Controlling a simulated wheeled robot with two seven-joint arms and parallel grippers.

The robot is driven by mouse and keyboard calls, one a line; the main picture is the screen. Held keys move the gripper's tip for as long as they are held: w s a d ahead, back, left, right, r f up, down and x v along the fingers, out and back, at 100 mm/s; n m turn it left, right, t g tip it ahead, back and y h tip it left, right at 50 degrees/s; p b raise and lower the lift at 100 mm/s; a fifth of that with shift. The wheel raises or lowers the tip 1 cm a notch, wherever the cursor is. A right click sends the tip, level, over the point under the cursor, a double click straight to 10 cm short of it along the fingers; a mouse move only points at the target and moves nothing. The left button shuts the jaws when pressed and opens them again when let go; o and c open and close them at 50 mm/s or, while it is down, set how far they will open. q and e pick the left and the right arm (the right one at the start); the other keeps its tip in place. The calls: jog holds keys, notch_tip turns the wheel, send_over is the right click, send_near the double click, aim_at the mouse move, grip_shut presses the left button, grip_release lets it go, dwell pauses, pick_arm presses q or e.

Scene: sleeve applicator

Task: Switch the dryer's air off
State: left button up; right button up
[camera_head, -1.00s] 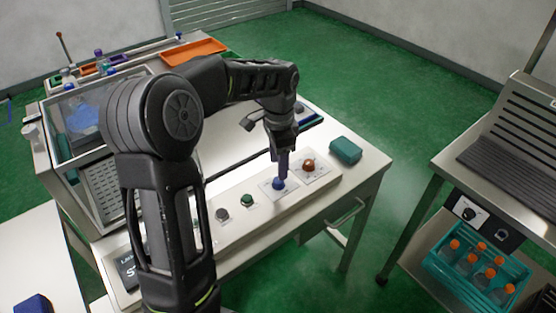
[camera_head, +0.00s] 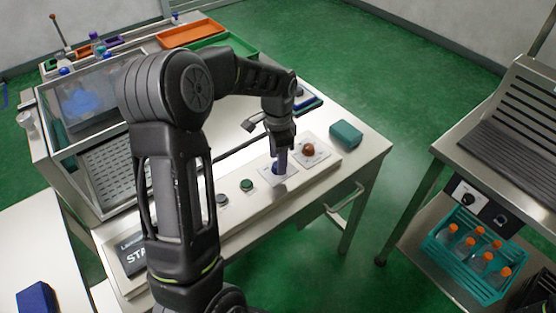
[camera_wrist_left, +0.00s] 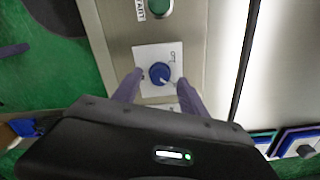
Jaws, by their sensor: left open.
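The control panel (camera_head: 236,207) runs along the table's front edge. A blue knob (camera_wrist_left: 160,73) sits on a white plate with a pointer and small marks, seen from above in the left wrist view. In the head view the knob (camera_head: 275,169) is partly hidden by my gripper. My left gripper (camera_head: 281,167) reaches down over it. Its purple fingers stand open on either side of the knob in the left wrist view (camera_wrist_left: 158,78); I cannot tell whether they touch it. My right gripper is out of view.
An orange-brown knob (camera_head: 308,150) sits beside the blue one. A green button (camera_head: 246,185) and a grey button (camera_head: 222,199) lie left along the panel. A teal box (camera_head: 346,134) stands at the right. A cart with a bottle crate (camera_head: 450,249) stands farther right.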

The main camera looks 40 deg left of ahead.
pick_arm(q)
jog(key=shift+f, duration=0.8)
jog(key=shift+c, duration=0.5)
grip_shut()
